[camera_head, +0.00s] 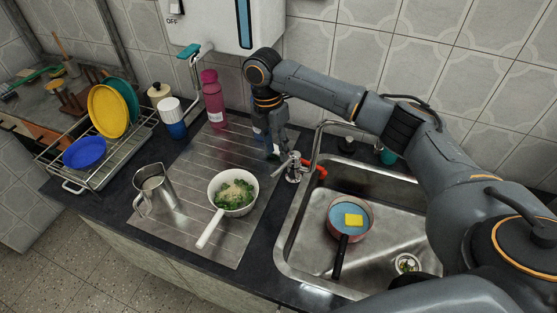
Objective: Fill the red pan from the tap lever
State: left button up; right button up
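The red pan (366,234) sits in the left part of the sink, its black handle pointing toward the front. Its inside looks light blue, and a yellow block (354,220) lies in it; I cannot tell whether the blue is water. The steel tap (293,171) stands at the sink's back left corner, with its spout arching up over the sink. A red part (321,170) shows beside its base. My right gripper (276,151) points down just left of the tap base; contact and finger opening are unclear. My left gripper is out of view.
A white pot of greens (233,207) and a steel jug (154,190) stand on the drainboard. A pink bottle (211,97) stands behind them. A dish rack (77,184) holds plates at left. The sink's right side (400,215) is mostly clear around the drain.

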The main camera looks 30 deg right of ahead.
aim_at(279, 168)
jog(key=f, duration=0.5)
jog(key=shift+s+d+f+p, duration=0.2)
jog(key=shift+s+f+p, duration=0.1)
jog(key=shift+s+p, duration=0.1)
jog(key=shift+w+f, duration=0.1)
jog(key=shift+f, duration=0.1)
jog(key=shift+c, duration=0.6)
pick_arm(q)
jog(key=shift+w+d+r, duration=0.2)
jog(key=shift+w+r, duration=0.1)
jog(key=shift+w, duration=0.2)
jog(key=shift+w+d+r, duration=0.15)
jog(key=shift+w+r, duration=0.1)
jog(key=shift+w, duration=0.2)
pick_arm(e)
grip_shut()
